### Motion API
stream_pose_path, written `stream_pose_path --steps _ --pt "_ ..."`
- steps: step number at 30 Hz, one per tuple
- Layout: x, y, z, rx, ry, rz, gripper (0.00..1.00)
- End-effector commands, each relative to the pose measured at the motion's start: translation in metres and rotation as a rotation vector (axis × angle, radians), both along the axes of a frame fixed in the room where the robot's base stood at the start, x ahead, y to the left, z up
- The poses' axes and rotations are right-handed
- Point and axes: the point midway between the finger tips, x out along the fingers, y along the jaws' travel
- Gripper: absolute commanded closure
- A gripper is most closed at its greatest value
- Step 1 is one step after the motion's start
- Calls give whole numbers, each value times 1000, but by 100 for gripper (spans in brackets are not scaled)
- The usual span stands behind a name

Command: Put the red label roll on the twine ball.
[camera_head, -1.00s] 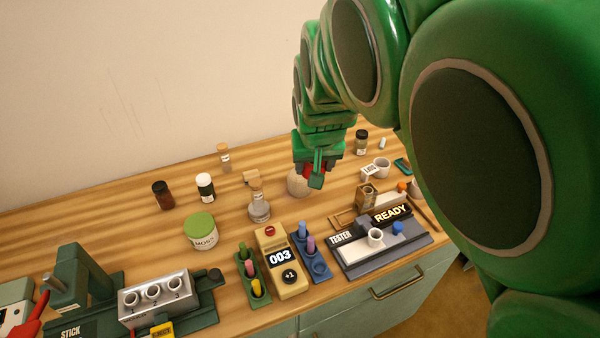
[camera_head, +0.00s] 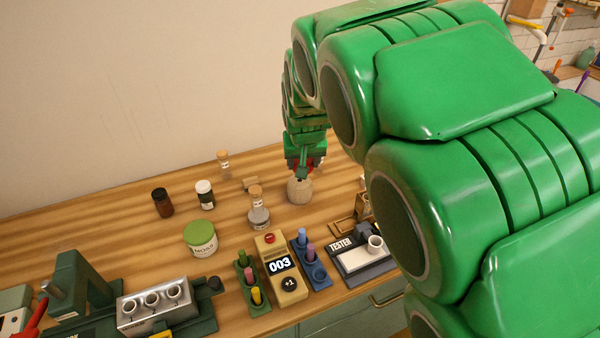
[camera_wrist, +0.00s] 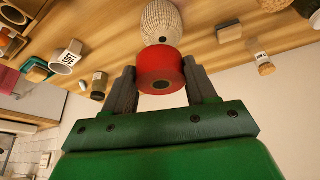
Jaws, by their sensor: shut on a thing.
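The red label roll (camera_wrist: 160,66) is between the fingers of my gripper (camera_wrist: 161,84) in the wrist view, and the fingers are shut on it. In the head view my gripper (camera_head: 304,172) hangs just behind and above the twine ball, with a bit of red showing between the fingers. The pale twine ball (camera_head: 299,191) rests on the table. It also shows in the wrist view (camera_wrist: 161,20), just past the roll, whose edge overlaps it in the picture. I cannot tell whether the roll and ball touch.
A corked glass flask (camera_head: 259,213) stands left of the ball, with a small wooden block (camera_head: 250,184) behind it. The counter (camera_head: 279,275), the tester (camera_head: 352,258) and a green-lidded jar (camera_head: 201,238) stand nearer the front. My arm covers the table's right side.

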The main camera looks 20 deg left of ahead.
Motion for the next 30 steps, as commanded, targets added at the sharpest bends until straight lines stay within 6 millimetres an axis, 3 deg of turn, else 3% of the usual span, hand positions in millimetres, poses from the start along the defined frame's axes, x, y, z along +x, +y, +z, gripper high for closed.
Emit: stream_pose_path --steps 6,12,20,25,30 --pt "15 10 -26 -4 5 0 74" --pt "24 16 -37 -3 3 0 74" --pt "30 19 -46 -3 3 0 74" --pt "29 20 -68 -2 4 0 74" --pt "30 20 -75 -1 2 0 74"
